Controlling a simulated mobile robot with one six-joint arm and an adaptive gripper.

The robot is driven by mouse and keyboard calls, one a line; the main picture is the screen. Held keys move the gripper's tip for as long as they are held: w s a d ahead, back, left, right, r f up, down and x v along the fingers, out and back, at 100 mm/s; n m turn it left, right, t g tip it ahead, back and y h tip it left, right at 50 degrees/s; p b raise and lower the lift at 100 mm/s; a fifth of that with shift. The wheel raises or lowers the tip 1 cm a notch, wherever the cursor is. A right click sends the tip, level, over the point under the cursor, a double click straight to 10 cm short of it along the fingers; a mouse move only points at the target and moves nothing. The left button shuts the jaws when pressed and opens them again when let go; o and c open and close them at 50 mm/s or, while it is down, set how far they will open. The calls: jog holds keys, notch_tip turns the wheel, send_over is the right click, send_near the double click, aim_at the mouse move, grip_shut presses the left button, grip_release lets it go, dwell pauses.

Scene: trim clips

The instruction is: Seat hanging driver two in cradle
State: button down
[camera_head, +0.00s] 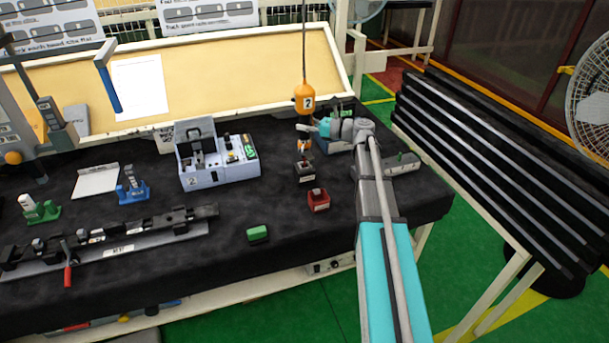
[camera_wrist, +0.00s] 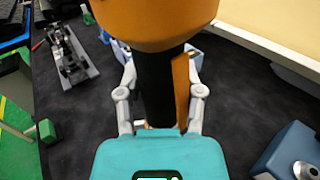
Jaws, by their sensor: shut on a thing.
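The hanging driver two is an orange tool (camera_head: 305,97) marked "2", hanging upright from a dark cord. In the wrist view, its orange body (camera_wrist: 155,22) fills the top, with a dark grip section (camera_wrist: 160,95) below. My gripper (camera_head: 304,128) is shut on this dark section, with one grey finger on each side in the wrist view. A dark block with a pale label (camera_head: 304,173) stands on the table below the driver and may be the cradle. The driver's lower end appears above or at this block; contact cannot be told.
A red block (camera_head: 319,201) stands just in front of the dark block. A grey case (camera_head: 215,172) is to the left, and a green block (camera_head: 258,234) lies nearer the front. Open black cloth lies between them. The table's right edge is beyond my arm.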

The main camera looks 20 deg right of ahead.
aim_at(305, 137)
jog(key=shift+f+b, duration=2.55)
jog(key=shift+f, duration=0.05)
dwell(2.5)
jog(key=shift+c, duration=0.8)
grip_release()
jog(key=shift+o, duration=0.2)
jog(key=shift+o, duration=0.6)
jog(key=shift+d, duration=0.1)
